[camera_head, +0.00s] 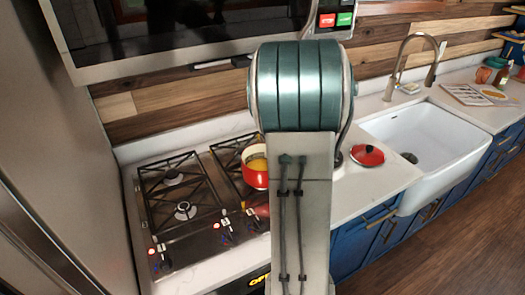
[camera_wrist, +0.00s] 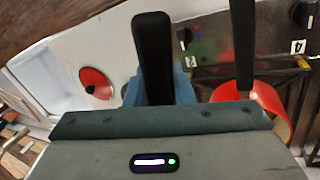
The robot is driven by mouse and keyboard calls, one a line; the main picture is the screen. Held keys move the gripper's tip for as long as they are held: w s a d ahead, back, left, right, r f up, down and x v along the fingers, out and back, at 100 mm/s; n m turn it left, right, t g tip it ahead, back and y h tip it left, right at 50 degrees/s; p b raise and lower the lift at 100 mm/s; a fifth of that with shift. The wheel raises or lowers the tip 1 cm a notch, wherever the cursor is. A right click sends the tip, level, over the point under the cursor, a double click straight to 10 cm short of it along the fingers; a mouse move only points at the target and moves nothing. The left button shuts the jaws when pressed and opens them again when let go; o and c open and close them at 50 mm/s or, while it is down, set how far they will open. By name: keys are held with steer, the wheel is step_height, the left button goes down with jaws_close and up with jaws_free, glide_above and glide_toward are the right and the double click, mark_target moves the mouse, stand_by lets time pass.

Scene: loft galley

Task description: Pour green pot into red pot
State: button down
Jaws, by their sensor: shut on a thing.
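The red pot (camera_head: 255,176) stands on the right part of the hob, upright, with something yellow inside. My arm hides its right side in the head view. In the wrist view the red pot (camera_wrist: 232,91) is at the right, partly behind my gripper's body, with a thin black handle running up from it. My gripper (camera_wrist: 160,88) has blue fingers closed on a thick black handle (camera_wrist: 152,45), to the left of the red pot. No green pot body shows in either view; whatever hangs on the held handle is hidden behind my gripper.
A red lid (camera_head: 367,154) lies on the counter right of the hob; it also shows in the wrist view (camera_wrist: 95,82). The white sink (camera_head: 440,135) and tap (camera_head: 410,60) are further right. The left burners (camera_head: 184,210) are bare. A microwave (camera_head: 200,45) hangs above.

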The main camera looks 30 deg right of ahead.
steer(key=shift+w+a+r+h, duration=0.25)
steer(key=shift+a+r+h, duration=0.2)
steer(key=shift+r, duration=0.2)
steer(key=shift+a+r+h, duration=0.25)
steer(key=shift+r, duration=0.25)
steer(key=shift+w+a+f+g+b, duration=0.15)
steer(key=shift+a+g+b, duration=0.15)
steer(key=shift+b, duration=0.3)
steer(key=shift+w+a+f+h+b, duration=0.15)
steer(key=shift+a+h+b, duration=0.15)
steer(key=shift+h+b, duration=0.2)
steer(key=shift+w+a+f+h+b, duration=0.1)
steer(key=shift+a+h+b, duration=0.2)
steer(key=shift+h+b, duration=0.15)
steer(key=shift+w+a+r+g+h+b, duration=0.1)
steer(key=shift+a+r+g+h+b, duration=0.4)
steer(key=shift+h, duration=0.15)
steer(key=shift+w+a+f+g+h+b, duration=0.15)
steer(key=shift+a+f+h+b, duration=0.25)
steer(key=shift+h+b, duration=0.5)
steer(key=shift+w+a+f+g+h+b, duration=0.1)
steer(key=shift+a+f+g+h+b, duration=0.15)
steer(key=shift+f+h+b, duration=0.45)
stand_by(0.5)
steer(key=shift+w+a+r+g+h+b, duration=0.1)
steer(key=shift+a+r+g+h+b, duration=0.3)
steer(key=shift+h, duration=0.7)
